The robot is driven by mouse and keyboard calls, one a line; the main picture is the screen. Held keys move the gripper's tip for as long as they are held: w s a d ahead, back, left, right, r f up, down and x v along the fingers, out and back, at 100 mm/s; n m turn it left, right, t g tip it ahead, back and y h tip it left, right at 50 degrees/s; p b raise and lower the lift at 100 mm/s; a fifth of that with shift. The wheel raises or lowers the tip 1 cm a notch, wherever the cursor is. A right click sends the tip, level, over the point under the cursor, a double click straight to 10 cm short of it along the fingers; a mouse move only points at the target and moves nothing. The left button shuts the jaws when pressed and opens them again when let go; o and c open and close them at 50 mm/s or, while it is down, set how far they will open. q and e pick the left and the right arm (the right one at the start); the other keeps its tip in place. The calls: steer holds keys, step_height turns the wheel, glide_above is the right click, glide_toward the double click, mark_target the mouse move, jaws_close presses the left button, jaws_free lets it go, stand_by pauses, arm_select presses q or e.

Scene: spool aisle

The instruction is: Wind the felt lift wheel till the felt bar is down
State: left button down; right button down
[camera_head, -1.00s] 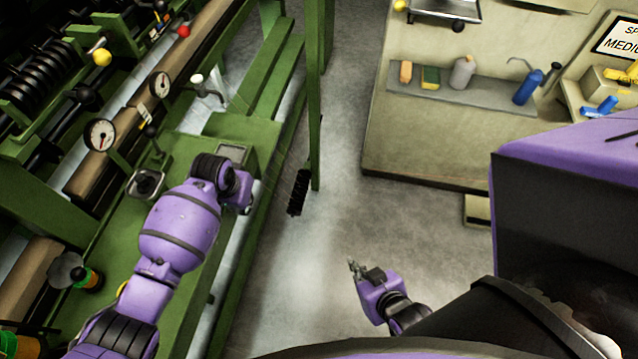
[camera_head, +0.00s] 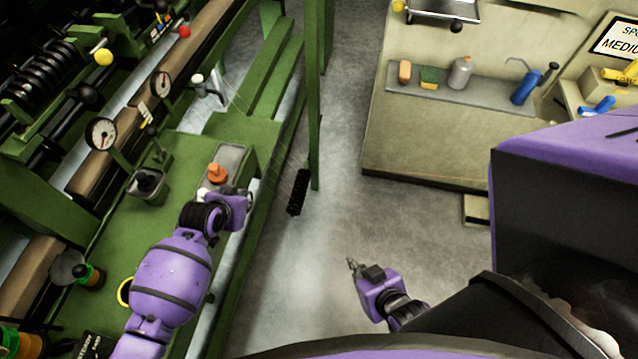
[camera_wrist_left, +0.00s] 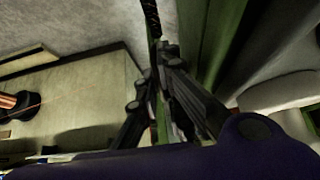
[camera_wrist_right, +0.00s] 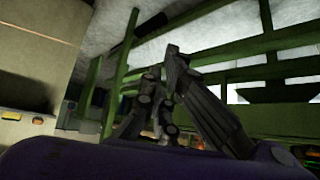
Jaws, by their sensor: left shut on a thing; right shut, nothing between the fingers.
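My left gripper (camera_head: 246,198) is at the front edge of the green machine, beside a grey panel (camera_head: 232,157) with an orange knob (camera_head: 216,173). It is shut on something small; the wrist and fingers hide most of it. A thin grey curved part (camera_head: 229,189) shows by the fingers; I cannot tell whether it is the felt lift wheel's rim. In the left wrist view the dark fingers (camera_wrist_left: 160,75) are close together. I cannot pick out the felt bar. My right gripper (camera_head: 353,266) is shut and empty above the floor; its fingers (camera_wrist_right: 165,75) show in the right wrist view.
Two dial gauges, one here (camera_head: 101,132), sit along the roller. A bench (camera_head: 425,150) with bottles and sponges is at the back right.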

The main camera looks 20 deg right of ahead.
arm_select(q)
steer(key=shift+f, duration=0.1)
arm_select(e)
steer(key=shift+w, duration=0.1)
arm_select(q)
steer(key=c, duration=2.2)
jaws_free()
arm_select(e)
steer(key=shift+a+f, duration=0.1)
arm_select(q)
steer(key=v, duration=1.2)
arm_select(e)
steer(key=shift+w+a+r, duration=0.15)
steer(key=shift+w+r, duration=0.15)
steer(key=shift+w, duration=0.5)
